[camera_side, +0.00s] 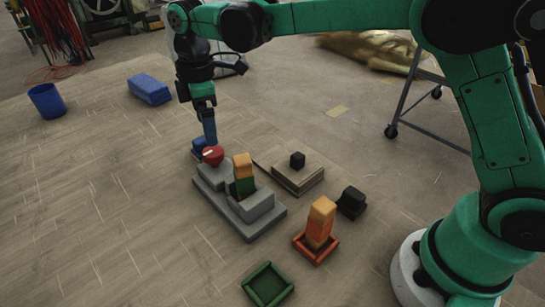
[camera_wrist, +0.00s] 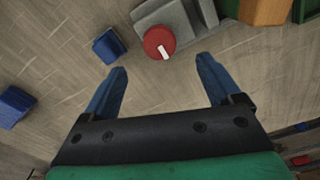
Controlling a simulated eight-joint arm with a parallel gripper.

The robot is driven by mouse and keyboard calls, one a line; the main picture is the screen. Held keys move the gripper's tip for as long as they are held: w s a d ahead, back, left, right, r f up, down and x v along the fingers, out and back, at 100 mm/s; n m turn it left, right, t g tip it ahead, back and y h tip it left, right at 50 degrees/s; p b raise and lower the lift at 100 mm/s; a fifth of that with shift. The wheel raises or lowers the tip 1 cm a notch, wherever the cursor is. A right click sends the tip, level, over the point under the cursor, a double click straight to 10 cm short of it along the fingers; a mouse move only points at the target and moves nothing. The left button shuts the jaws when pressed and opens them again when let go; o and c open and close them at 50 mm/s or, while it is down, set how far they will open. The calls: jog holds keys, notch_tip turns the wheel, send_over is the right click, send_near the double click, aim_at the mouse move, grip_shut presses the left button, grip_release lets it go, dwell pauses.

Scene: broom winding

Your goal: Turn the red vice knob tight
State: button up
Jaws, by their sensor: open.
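The red vice knob (camera_side: 212,155) sits on the left end of the grey vice (camera_side: 256,204) in the side view. It is a round red disc with a white mark. In the wrist view the red knob (camera_wrist: 160,42) is just beyond my fingertips, roughly midway between them, with its white mark pointing down and slightly right. My gripper (camera_wrist: 162,72) is open, with blue fingers apart on either side and nothing between them. In the side view my gripper (camera_side: 209,140) is beside the knob, pointing down; I cannot tell whether it touches.
A small blue block (camera_wrist: 109,46) lies left of the knob. The vice holds an orange and green piece (camera_side: 243,168). Nearby are a board with a black cube (camera_side: 297,160), a black block (camera_side: 351,202), an orange tray (camera_side: 301,243) and a green tray (camera_side: 267,285).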

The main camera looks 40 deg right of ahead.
aim_at(210, 151)
jog(key=shift+w+a+f, duration=0.1)
jog(key=shift+a+f, duration=0.05)
jog(key=shift+f, duration=2.8)
grip_shut()
